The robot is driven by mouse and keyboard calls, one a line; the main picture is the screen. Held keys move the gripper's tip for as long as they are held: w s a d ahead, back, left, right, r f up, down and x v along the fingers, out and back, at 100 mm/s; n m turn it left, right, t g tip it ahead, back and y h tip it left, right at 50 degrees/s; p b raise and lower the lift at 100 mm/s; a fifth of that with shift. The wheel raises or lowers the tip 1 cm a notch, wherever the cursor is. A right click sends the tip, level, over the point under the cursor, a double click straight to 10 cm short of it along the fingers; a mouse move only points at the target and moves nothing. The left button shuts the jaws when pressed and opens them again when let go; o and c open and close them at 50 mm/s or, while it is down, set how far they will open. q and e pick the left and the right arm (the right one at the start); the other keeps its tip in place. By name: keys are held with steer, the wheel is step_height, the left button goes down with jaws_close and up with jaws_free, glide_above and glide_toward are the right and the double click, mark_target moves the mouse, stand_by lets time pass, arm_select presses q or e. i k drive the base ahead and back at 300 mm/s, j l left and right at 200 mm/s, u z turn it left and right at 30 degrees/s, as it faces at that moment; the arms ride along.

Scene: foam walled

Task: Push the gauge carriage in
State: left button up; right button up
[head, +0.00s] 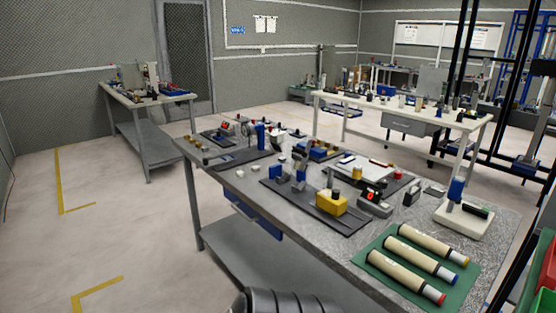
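A yellow block (332,203) sits on a long dark base plate (298,212) in the middle of the near workbench. It looks like the gauge carriage, but I cannot tell for certain. A grey fixture with a blue part (283,168) stands at the plate's far left end. A small box with a red lit display (373,196) stands just right of the yellow block. Neither of my grippers is in view. Only a dark rounded part of my own body shows at the bottom edge.
The near workbench (235,185) also carries a green mat (385,262) with several cream tubes, a white-based stand with a blue top (456,190), and another dark plate with small fixtures at its far left. Other benches stand behind. The floor to the left is clear.

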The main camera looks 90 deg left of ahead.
mark_target(207, 164)
steer(key=k+u, duration=0.1)
steer(key=u, duration=3.1)
